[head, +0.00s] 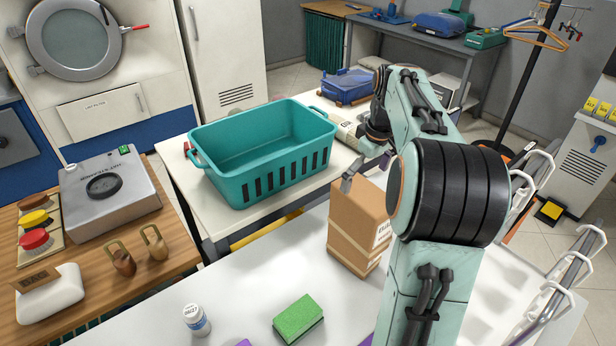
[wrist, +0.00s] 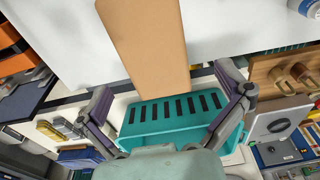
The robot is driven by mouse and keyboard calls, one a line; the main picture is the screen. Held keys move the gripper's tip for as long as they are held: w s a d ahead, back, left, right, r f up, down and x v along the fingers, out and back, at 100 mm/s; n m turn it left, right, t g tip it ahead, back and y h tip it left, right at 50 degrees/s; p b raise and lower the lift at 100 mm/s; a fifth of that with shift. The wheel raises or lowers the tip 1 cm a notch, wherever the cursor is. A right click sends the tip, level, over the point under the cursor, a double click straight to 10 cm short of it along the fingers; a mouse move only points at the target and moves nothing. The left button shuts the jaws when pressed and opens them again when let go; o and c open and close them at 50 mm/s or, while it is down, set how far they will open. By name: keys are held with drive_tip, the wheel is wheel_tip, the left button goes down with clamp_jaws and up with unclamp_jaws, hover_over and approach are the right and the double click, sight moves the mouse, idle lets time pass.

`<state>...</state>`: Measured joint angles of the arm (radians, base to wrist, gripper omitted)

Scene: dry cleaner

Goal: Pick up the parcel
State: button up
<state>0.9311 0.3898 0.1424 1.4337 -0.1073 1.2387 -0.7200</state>
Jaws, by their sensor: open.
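The parcel (head: 356,222) is a brown cardboard box with a white label, standing upright on the white table (head: 255,270) in the head view. My arm hides part of its right side. In the wrist view the parcel (wrist: 148,40) runs down from the top edge, its lower end between the fingertips. My gripper (head: 366,172) is at the top of the parcel. In the wrist view my gripper (wrist: 163,82) is open, with one finger left and one right of the parcel, and gaps show on both sides.
A teal basket (head: 262,150) stands on a table behind the parcel. A green sponge (head: 298,319) and a white bottle (head: 196,320) are on the white table in front. A metal rack (head: 555,300) is at the right. White tabletop left of the parcel is clear.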

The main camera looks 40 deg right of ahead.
sight(365, 193)
drive_tip(key=shift+s+d+f, duration=0.25)
drive_tip(key=shift+s+d, duration=0.05)
drive_tip(key=shift+d, duration=0.05)
drive_tip(key=f, duration=0.6)
drive_tip(key=shift+w+f, duration=0.1)
drive_tip(key=shift+w, duration=0.3)
drive_tip(key=c, duration=1.2)
